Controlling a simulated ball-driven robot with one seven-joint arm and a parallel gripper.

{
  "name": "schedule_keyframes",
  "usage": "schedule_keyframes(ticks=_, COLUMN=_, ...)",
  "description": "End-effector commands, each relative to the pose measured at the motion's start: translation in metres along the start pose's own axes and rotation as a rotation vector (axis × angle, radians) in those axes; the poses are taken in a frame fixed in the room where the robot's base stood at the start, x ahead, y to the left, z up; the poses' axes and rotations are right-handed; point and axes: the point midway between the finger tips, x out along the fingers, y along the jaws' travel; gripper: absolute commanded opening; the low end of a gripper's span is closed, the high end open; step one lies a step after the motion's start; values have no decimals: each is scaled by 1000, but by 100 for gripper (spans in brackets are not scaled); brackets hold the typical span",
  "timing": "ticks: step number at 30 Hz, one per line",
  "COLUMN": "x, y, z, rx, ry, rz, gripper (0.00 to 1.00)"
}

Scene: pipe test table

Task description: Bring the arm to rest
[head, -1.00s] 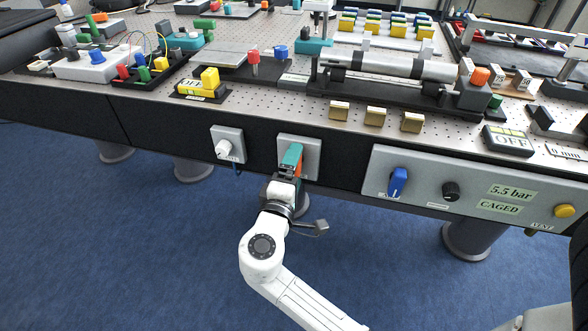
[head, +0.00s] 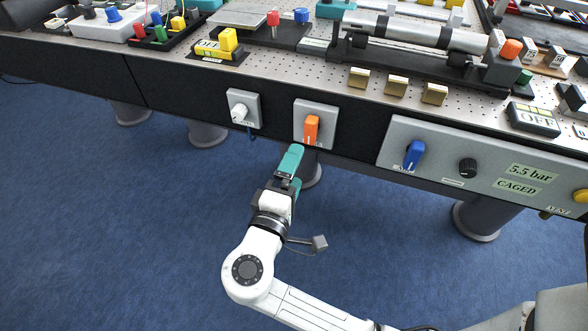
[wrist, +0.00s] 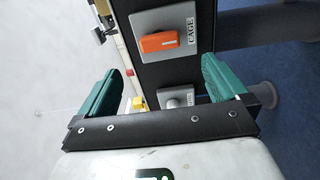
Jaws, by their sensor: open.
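My gripper (head: 292,172) has teal fingers and hangs in front of the table's front panel, just below the orange knob (head: 312,128). In the wrist view my gripper (wrist: 166,85) is open, with nothing between its fingers. The orange knob also shows in the wrist view (wrist: 163,42), ahead of the fingers on a grey plate marked CAGE. It is apart from the gripper. My white arm reaches up from the lower right of the head view.
Left of the orange knob is a white knob (head: 240,112) on its own plate. To the right is a control panel (head: 440,182) with a blue knob (head: 414,154) and a black knob (head: 467,168). Table legs (head: 478,216) stand below. The blue floor (head: 110,240) at left is clear.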

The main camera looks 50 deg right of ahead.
Motion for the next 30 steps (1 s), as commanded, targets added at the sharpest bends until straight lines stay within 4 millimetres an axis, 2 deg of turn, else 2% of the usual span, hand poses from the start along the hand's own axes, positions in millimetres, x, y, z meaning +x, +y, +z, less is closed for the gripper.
schedule_keyframes(ticks=11, x=0, y=0, z=0, rx=0, ry=0, rz=0, gripper=100)
schedule_keyframes(ticks=14, x=6, y=-3, z=9, rx=13, ry=-15, rz=-53, gripper=100)
schedule_keyframes(ticks=18, x=22, y=-20, z=40, rx=65, ry=-71, rz=-256, gripper=100)
schedule_keyframes(ticks=22, x=27, y=-46, z=74, rx=135, ry=-136, rz=-519, gripper=100)
schedule_keyframes(ticks=26, x=16, y=-69, z=102, rx=202, ry=-188, rz=-781, gripper=100)
schedule_keyframes(ticks=30, x=-11, y=-83, z=125, rx=267, ry=-228, rz=-1056, gripper=100)
